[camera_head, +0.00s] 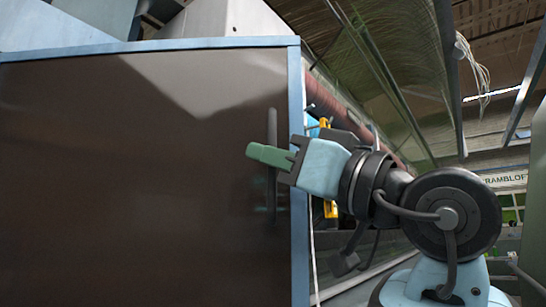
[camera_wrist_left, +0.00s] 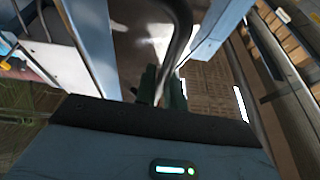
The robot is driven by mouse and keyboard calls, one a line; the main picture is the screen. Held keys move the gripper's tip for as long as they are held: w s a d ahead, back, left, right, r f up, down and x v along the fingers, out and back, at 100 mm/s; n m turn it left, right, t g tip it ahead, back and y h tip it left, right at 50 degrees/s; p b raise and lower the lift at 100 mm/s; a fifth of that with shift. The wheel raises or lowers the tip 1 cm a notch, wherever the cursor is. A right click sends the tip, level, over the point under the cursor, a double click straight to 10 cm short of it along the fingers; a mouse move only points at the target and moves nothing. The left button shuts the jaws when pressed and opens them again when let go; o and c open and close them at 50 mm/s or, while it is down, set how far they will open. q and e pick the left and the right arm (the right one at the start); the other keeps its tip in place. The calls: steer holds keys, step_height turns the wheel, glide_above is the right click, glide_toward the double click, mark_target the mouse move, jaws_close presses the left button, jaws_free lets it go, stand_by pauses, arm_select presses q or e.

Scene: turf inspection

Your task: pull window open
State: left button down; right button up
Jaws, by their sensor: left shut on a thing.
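The window (camera_head: 130,190) fills the left of the head view, with a dark glossy pane and a pale blue frame (camera_head: 298,100). A dark vertical handle (camera_head: 272,205) stands on the pane near its right edge. My left gripper (camera_head: 268,156), with green fingers, is shut on the handle at about mid-height. In the left wrist view the dark handle (camera_wrist_left: 180,35) runs down between the green fingers (camera_wrist_left: 170,95). The fingers hide part of the handle. My right gripper is in neither view.
Behind the frame's right edge are a reddish pipe (camera_head: 335,105) and a yellow object (camera_head: 330,210). A slanted glazed panel (camera_head: 395,70) hangs at the upper right. Grey box shapes (camera_head: 215,18) show above the window.

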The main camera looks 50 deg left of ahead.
arm_select(q)
steer(key=shift+r, duration=0.1)
steer(key=c, duration=1.5)
jaws_free()
